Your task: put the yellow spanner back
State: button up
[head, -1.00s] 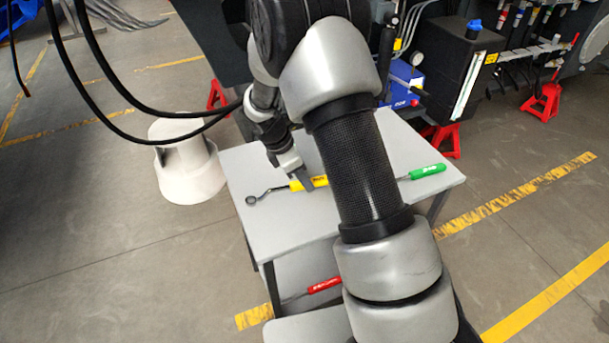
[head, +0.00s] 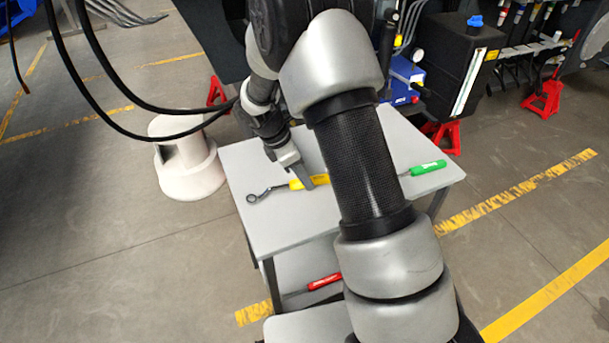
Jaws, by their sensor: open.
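The yellow spanner (head: 298,184) lies on the grey top of a small trolley (head: 284,229), its dark ring end pointing left. Part of its yellow handle is hidden behind my arm and gripper. My gripper (head: 305,182) is open, pointing down at the yellow handle. I cannot tell whether the fingers straddle the handle or touch it.
A green-handled tool (head: 427,168) lies on the right of the trolley top, partly behind my arm. A red-handled tool (head: 324,281) lies on the lower shelf. A white stool (head: 190,165) stands left of the trolley. Red stands (head: 543,97) and black cables are around.

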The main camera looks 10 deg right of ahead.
jog(key=p+v, duration=0.2)
jog(key=v, duration=1.4)
jog(key=shift+d+r, duration=0.1)
jog(key=shift+d, duration=0.05)
jog(key=s+d+r+m+t+y, duration=0.2)
jog(key=s+d+r+m, duration=0.2)
jog(key=s+r+m, duration=0.6)
jog(key=s+d+r+m+t+y, duration=0.1)
jog(key=s+r+m, duration=0.1)
jog(key=s+m, duration=0.2)
jog(key=s+d+r+m+t+y, duration=0.1)
jog(key=s+m, duration=0.4)
jog(key=s, duration=0.6)
jog(key=shift+d+r+t+y, duration=0.3)
jog(key=shift+r+t, duration=0.3)
jog(key=shift+r, duration=0.25)
notch_tip(320, 180, up, 12)
jog(key=p, duration=1.2)
jog(key=shift+s, duration=0.1)
jog(key=shift+c, duration=0.2)
jog(key=shift+r, duration=0.1)
jog(key=shift+c, duration=1.2)
